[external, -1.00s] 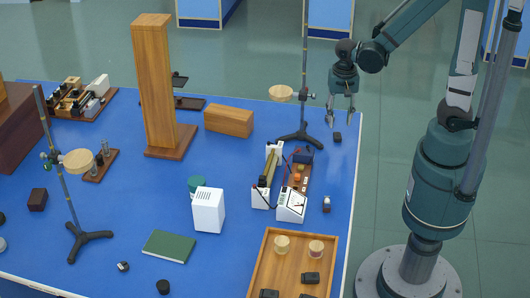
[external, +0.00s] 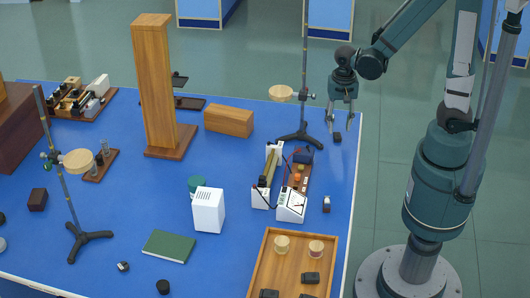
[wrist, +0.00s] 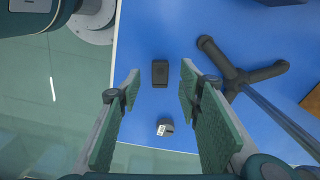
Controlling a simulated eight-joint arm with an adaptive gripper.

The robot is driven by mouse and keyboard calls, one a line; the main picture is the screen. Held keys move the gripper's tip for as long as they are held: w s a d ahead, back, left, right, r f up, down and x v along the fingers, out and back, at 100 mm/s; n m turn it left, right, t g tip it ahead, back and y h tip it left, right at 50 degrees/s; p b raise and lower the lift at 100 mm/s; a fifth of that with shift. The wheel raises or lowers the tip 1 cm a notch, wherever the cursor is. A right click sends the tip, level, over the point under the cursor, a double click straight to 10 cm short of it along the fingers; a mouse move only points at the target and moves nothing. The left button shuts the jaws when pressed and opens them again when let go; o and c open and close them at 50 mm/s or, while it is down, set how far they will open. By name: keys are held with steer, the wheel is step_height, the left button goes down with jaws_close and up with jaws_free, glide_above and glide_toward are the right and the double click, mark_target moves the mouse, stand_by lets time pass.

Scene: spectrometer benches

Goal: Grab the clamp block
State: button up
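A small dark block (external: 337,137), which looks like the clamp block, lies on the blue table near its right edge. It also shows in the wrist view as a black rectangular block (wrist: 160,73), lying flat. My gripper (external: 343,125) is above it with its fingers pointing down. In the wrist view my gripper (wrist: 156,90) is open and empty, one finger on either side of the block in the picture. I see no contact between the fingers and the block.
A dark tripod stand (external: 299,138) with a tall rod stands just left of the block. In the wrist view a small grey piece with a white label (wrist: 165,128) lies near the table edge. A wooden block (external: 229,121) and a wooden tray (external: 263,250) lie farther off.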

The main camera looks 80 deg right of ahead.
mark_target(338, 137)
steer(key=shift+f, duration=0.1)
steer(key=shift+f+b, duration=0.9)
steer(key=shift+f, duration=1.6)
steer(key=shift+c, duration=0.6)
steer(key=c, duration=0.9)
